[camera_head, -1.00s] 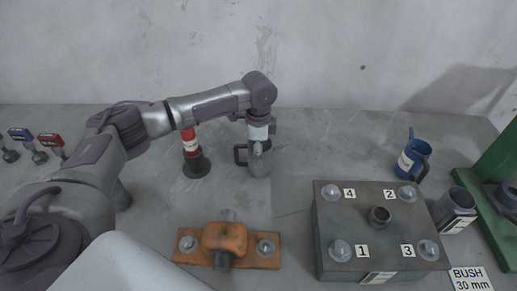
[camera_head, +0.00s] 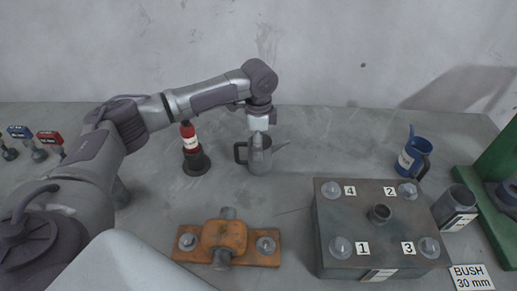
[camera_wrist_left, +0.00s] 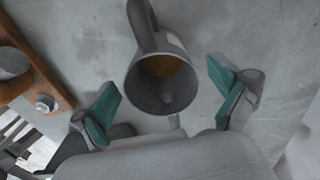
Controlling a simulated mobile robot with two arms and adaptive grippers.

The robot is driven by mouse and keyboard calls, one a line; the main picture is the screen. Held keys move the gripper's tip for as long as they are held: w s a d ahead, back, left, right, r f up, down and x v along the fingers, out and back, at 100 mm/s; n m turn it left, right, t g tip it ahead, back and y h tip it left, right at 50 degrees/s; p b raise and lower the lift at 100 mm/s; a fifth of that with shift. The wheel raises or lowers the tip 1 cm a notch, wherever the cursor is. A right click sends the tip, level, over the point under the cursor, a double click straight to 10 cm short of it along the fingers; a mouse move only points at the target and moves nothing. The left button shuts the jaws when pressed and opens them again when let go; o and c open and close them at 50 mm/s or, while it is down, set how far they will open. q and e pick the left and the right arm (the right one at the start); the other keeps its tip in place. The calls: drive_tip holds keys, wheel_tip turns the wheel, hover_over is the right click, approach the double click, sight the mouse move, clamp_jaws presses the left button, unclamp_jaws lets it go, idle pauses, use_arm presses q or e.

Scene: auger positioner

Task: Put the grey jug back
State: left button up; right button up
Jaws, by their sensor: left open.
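The grey jug (camera_head: 259,159) stands upright on the table, left of centre in the head view. Its handle points left and its spout right. In the left wrist view I look down into the open mouth of the jug (camera_wrist_left: 160,88), which shows a brownish inside; its handle is at the top. My left gripper (camera_head: 258,128) is above the jug, pointing down. In the wrist view the two teal fingers of this gripper (camera_wrist_left: 167,98) are wide apart, one on each side of the jug's mouth, with nothing held. My right gripper is not in view.
A red-topped dark bottle (camera_head: 193,156) stands left of the jug. An orange clamp on a plate (camera_head: 227,241) lies in front. A metal block with numbered bolts (camera_head: 365,225), a blue jug (camera_head: 412,158) and a grey cup (camera_head: 455,205) are at right.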

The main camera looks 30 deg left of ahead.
use_arm(q)
wheel_tip(320, 180, up, 8)
drive_tip(key=shift+r+b, duration=0.2)
drive_tip(key=shift+b, duration=0.5)
drive_tip(key=shift+r, duration=0.65)
